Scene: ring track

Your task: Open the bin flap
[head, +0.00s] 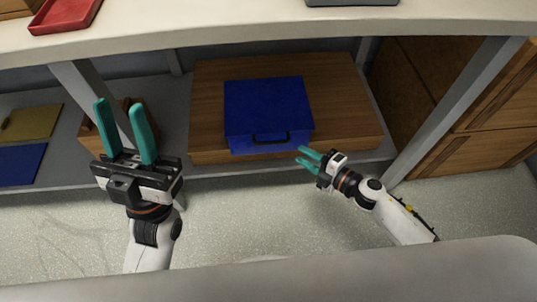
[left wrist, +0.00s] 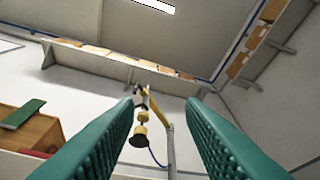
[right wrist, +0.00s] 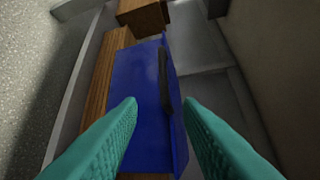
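A blue bin (head: 268,105) with a blue front flap and a dark bar handle (head: 271,138) sits on a wooden block on the shelf below the worktop. The flap looks shut. My right gripper (head: 304,159) is open and empty, just in front of the bin's lower right corner. In the right wrist view the blue bin (right wrist: 140,90) and its dark handle (right wrist: 165,82) lie beyond and between the open fingers, apart from them. My left gripper (head: 124,124) is open and empty, raised at the left, fingers pointing up, away from the bin.
The wooden block (head: 350,110) bears the bin on the grey shelf (head: 168,95). Slanted grey posts (head: 455,105) stand on both sides. The worktop (head: 220,25) overhangs, with a red tray (head: 66,14) on it. Brown boxes (head: 480,110) stand at right. The floor in front is clear.

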